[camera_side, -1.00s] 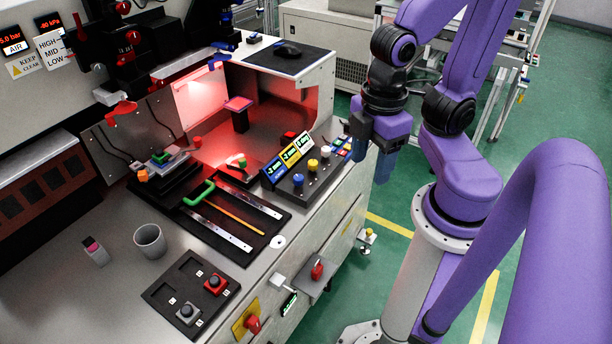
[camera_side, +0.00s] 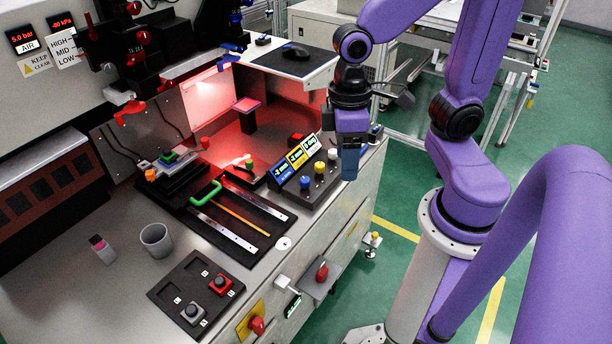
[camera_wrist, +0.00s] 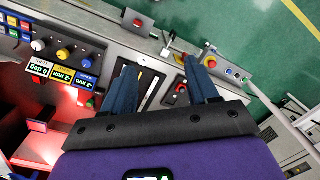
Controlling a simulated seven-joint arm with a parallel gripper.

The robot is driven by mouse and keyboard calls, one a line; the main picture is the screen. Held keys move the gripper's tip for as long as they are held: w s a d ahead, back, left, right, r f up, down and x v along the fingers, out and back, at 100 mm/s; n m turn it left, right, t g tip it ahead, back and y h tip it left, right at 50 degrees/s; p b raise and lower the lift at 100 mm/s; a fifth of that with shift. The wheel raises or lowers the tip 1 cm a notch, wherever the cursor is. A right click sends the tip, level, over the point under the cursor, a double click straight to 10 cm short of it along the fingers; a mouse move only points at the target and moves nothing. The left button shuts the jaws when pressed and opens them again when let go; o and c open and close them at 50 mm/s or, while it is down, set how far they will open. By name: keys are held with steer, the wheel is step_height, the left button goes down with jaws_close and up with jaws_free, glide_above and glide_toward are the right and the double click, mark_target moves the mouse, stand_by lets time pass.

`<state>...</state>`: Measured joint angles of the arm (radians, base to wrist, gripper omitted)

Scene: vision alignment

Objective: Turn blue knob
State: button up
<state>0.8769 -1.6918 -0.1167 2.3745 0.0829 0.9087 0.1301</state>
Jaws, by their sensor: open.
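The blue knob (camera_side: 305,183) stands on a dark control box (camera_side: 318,192), in front of a blue display. It shows in the wrist view (camera_wrist: 87,63) at the left, outside my fingers. The yellow knob (camera_side: 319,167) and white knob (camera_side: 333,154) stand in a row with it. The displays read -2 mm at blue and yellow and 0 deg at white in the wrist view. My gripper (camera_side: 349,165) is to the right of the knobs and above them, pointing down. In the wrist view my gripper (camera_wrist: 160,65) has its two blue fingers apart with nothing held between them.
A black plate (camera_side: 240,215) with metal rails and a green handle (camera_side: 206,192) lies left of the control box. A red-lit chamber (camera_side: 262,125) is behind. A cup (camera_side: 156,240) and a button panel (camera_side: 206,293) are nearer the front. The bench edge drops off below my gripper.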

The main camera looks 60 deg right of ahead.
steer(key=w+d+f+m, duration=0.2)
steer(key=w+m, duration=0.4)
steer(key=w, duration=0.2)
steer(key=m+y, duration=0.3)
steer(key=m, duration=0.9)
glide_above(305, 179)
steer(key=s+a, duration=0.1)
steer(key=a, duration=0.1)
step_height(305, 179, down, 6)
steer(key=w+d+f+m+y, duration=0.1)
steer(key=d+f+m, duration=0.15)
steer(key=d, duration=0.25)
steer(key=w+d+f+m, duration=0.1)
steer(key=d+f+m, duration=0.1)
steer(key=d+m, duration=0.15)
steer(key=shift+n, duration=0.3)
steer(key=x, duration=1.7)
steer(key=shift+w+d+f, duration=0.1)
steer(key=shift+w+d, duration=0.05)
steer(key=shift+d, duration=0.1)
steer(key=shift+c, duration=0.2)
steer(key=c, duration=1)
